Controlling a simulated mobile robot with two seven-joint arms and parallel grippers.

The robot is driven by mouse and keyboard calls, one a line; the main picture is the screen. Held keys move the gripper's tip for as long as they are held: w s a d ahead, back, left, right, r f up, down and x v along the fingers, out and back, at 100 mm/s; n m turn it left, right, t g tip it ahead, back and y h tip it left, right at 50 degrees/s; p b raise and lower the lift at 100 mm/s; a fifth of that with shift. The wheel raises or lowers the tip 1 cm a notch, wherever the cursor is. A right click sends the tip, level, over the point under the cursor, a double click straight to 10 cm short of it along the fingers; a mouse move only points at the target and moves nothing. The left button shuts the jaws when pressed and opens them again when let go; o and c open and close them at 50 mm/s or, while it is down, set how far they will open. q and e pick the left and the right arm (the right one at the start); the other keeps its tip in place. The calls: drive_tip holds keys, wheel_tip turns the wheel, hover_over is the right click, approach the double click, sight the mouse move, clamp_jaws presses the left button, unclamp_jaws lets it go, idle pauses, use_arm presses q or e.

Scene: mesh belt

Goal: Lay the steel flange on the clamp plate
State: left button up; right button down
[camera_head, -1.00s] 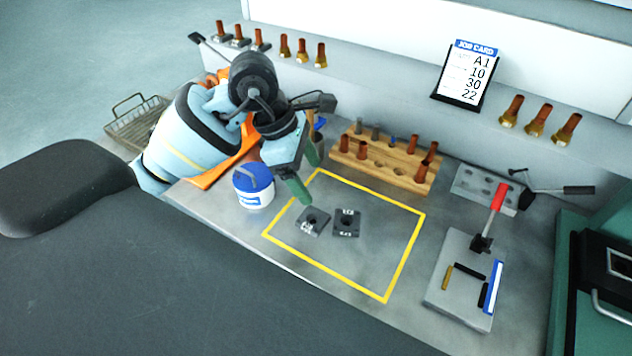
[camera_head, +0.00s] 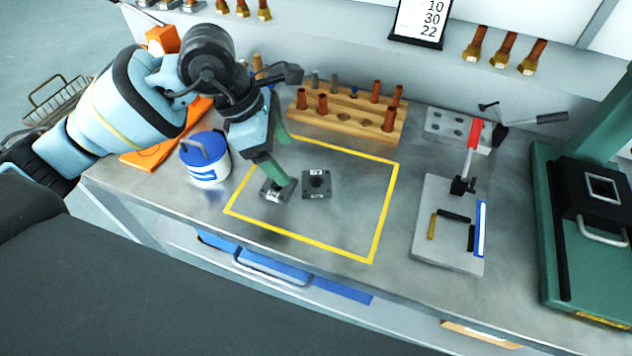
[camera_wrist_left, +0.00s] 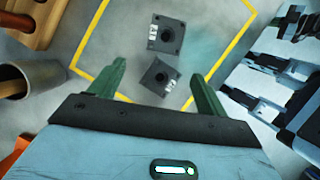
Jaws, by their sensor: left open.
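Two dark grey square flanges with a centre hole and small white marks lie flat inside the yellow outline: a left one (camera_head: 275,191) and a right one (camera_head: 318,184). I cannot tell which is the steel flange; the marks are too small to read. My left gripper (camera_head: 284,163) is open, its green fingers over the left flange and partly hiding it. In the left wrist view that nearer flange (camera_wrist_left: 158,77) shows between the spread fingertips (camera_wrist_left: 159,72), with the other flange (camera_wrist_left: 166,34) beyond. The clamp plate (camera_head: 437,247), with a red-handled clamp, is at the right. My right gripper is not in view.
A blue-and-white tub (camera_head: 204,160) stands left of the outline. A wooden rack (camera_head: 345,118) with several pegs stands behind it. A green machine (camera_head: 575,220) is at the far right. Bare bench lies between the flanges and the clamp plate.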

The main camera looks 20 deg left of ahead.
sight(302, 181)
use_arm(q)
drive_tip(key=shift+x, duration=0.85)
drive_tip(key=shift+s+x, duration=0.2)
drive_tip(key=shift+x, duration=2.35)
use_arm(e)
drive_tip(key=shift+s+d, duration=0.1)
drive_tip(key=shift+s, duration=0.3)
use_arm(q)
drive_tip(key=shift+c, duration=0.3)
drive_tip(key=c, duration=1.3)
drive_tip(key=shift+c, duration=0.2)
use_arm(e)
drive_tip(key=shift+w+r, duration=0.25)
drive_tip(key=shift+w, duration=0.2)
use_arm(q)
drive_tip(key=shift+r, duration=0.2)
